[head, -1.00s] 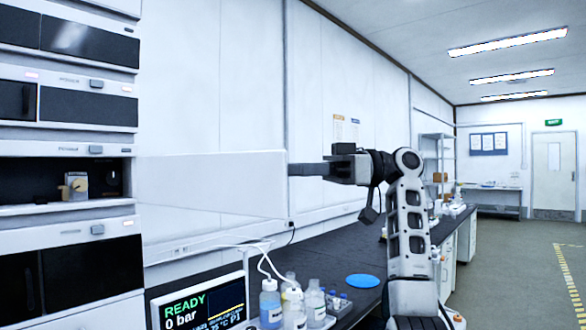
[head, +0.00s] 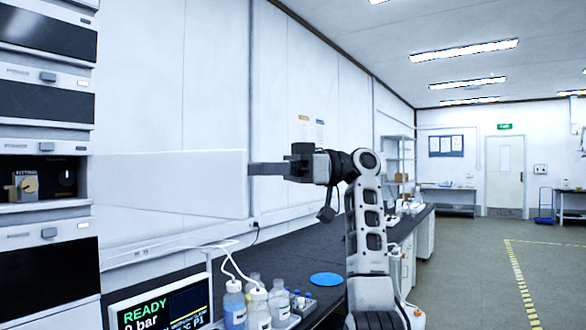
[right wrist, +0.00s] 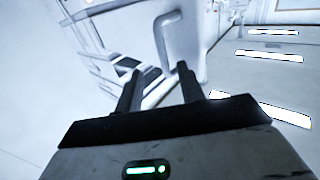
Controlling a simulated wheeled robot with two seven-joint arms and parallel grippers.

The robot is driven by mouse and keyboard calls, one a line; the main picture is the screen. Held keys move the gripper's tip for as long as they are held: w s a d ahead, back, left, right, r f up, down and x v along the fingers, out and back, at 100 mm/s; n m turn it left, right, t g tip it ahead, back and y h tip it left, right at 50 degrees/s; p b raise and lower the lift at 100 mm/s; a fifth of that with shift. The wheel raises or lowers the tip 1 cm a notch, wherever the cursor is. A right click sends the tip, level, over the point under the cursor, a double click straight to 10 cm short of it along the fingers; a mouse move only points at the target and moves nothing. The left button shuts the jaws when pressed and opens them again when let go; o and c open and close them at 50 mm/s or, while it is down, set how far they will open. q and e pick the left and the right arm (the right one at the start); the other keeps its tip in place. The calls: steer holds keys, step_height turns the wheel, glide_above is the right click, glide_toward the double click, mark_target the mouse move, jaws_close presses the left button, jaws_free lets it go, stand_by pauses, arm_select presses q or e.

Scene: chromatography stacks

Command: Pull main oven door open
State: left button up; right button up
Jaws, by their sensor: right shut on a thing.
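The main oven door (head: 165,185) is a wide white panel in the head view. It stands swung out to the right of the instrument stack, clear of the open oven compartment (head: 82,180). My right gripper (head: 252,170) is shut on the door at its far right edge, where the fingers meet the panel. In the right wrist view my gripper's two dark fingers (right wrist: 160,88) point at a pale, rounded handle-like part (right wrist: 172,45); the exact contact is hard to make out. My left gripper is not in view.
A dark bench (head: 330,262) runs along the wall below the door. On it stand a READY display (head: 160,308), several bottles (head: 257,305) with tubing and a blue disc (head: 327,279). Open floor (head: 470,270) lies to the right.

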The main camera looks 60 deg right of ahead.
steer(key=v, duration=1.5)
steer(key=shift+s+d, duration=0.2)
steer(key=shift+s, duration=0.05)
